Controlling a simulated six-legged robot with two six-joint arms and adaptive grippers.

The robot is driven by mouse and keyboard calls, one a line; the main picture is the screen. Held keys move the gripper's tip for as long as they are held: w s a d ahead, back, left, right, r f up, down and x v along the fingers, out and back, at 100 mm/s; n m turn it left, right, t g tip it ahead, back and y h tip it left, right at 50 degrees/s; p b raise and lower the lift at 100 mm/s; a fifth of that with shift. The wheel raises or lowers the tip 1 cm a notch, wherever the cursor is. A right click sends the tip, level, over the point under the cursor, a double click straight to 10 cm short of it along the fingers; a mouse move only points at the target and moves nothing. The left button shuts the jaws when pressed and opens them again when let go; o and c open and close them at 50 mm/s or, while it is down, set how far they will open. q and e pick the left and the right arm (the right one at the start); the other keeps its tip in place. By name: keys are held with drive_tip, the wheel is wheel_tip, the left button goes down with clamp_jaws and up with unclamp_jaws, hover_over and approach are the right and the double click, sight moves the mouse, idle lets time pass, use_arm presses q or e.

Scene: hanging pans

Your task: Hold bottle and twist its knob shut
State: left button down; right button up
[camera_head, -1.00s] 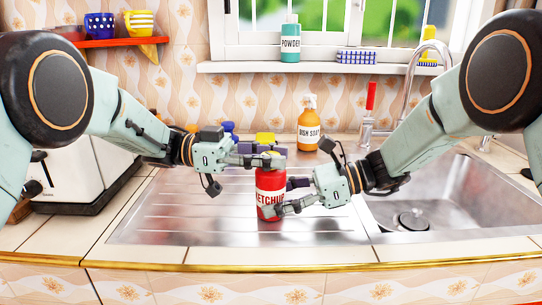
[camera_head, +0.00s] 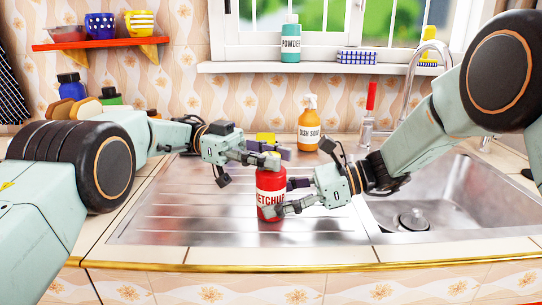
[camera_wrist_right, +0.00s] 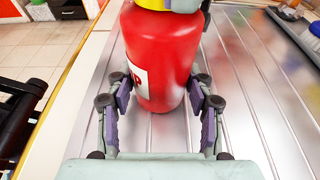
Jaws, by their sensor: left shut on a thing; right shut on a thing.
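A red ketchup bottle (camera_head: 270,192) stands upright on the ridged steel drainboard. It also shows in the right wrist view (camera_wrist_right: 160,60), with a yellow part at its top cut off by the frame edge. My right gripper (camera_head: 284,198) is shut on the bottle's body from the right, one finger on each side. My left gripper (camera_head: 272,157) is higher, at the bottle's top, and shut on the yellow knob (camera_head: 273,154). The fingers hide most of the knob, so its turn cannot be read.
The sink basin (camera_head: 430,205) is to the right, with a tap (camera_head: 408,85) behind it. An orange dish soap bottle (camera_head: 308,125) stands behind the ketchup. The drainboard (camera_head: 170,215) is clear to the left. A shelf (camera_head: 100,43) with cups hangs at upper left.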

use_arm(q)
drive_tip(key=shift+r, duration=0.1)
idle(0.3)
drive_tip(key=c, duration=0.9)
unclamp_jaws()
drive_tip(key=shift+c, duration=0.2)
drive_tip(key=shift+n+t+h, duration=0.3)
drive_tip(key=shift+n+t, duration=0.1)
drive_tip(key=shift+t, duration=0.2)
drive_tip(key=shift+n+t+h, duration=0.4)
drive_tip(key=shift+n+t, duration=0.3)
drive_tip(key=shift+t, duration=0.3)
drive_tip(key=shift+n+t+h, duration=0.5)
drive_tip(key=shift+n+t, duration=0.9)
drive_tip(key=shift+t, duration=0.7)
drive_tip(key=n+t, duration=0.3)
drive_tip(key=t, duration=0.1)
drive_tip(key=n+t+y, duration=0.1)
drive_tip(key=n+t, duration=0.1)
drive_tip(key=t, duration=0.3)
drive_tip(key=shift+n+y, duration=0.3)
drive_tip(key=shift+n, duration=0.1)
drive_tip(key=v, duration=1.2)
